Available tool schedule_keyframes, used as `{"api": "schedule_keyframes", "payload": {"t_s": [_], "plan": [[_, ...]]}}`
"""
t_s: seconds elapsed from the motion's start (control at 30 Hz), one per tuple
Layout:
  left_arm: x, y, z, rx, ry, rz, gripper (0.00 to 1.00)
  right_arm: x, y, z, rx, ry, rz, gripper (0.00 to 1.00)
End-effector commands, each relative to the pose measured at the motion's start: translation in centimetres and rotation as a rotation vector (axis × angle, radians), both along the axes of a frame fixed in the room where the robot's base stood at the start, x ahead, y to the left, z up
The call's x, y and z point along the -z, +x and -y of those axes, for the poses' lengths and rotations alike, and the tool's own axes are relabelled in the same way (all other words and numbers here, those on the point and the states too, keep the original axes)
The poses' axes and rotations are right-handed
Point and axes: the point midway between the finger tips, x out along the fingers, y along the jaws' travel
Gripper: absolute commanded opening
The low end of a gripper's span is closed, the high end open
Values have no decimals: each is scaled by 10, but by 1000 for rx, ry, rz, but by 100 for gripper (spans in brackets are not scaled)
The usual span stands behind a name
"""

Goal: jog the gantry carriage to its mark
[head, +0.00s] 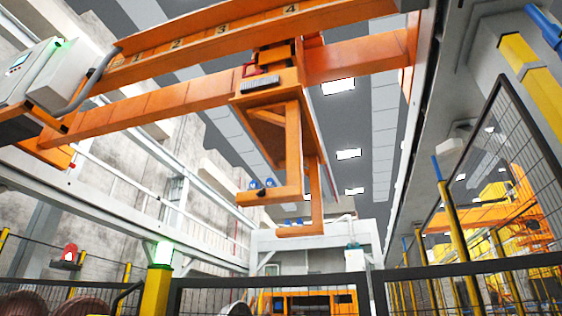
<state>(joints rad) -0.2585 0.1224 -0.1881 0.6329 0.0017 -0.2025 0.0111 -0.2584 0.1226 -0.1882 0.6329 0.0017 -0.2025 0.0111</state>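The orange gantry carriage (268,88) hangs on the orange gantry beam (190,95), right of the beam's middle. A C-shaped orange hook frame (293,155) hangs below it, with small blue parts on its lower arm. The upper beam (230,38) bears the numbers 1, 2, 3 and 4, with 4 furthest right. The carriage sits below the stretch between 3 and 4; I cannot tell its exact alignment with any mark. No jog control can be made out clearly. Neither of my grippers is in view.
A grey control box (35,68) with a green light is at the upper left. A black mesh fence (420,285) with yellow posts runs across the front. A yellow post (157,290) has a lit green lamp (164,252). A red beacon (70,253) stands at the left.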

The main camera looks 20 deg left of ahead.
Motion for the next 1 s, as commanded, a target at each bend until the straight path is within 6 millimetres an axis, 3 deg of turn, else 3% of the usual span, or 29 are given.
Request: {"api": "schedule_keyframes", "payload": {"t_s": [0.2, 1.0], "plan": [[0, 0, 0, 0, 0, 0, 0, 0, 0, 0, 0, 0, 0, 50], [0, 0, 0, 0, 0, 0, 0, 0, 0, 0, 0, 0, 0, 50]]}}
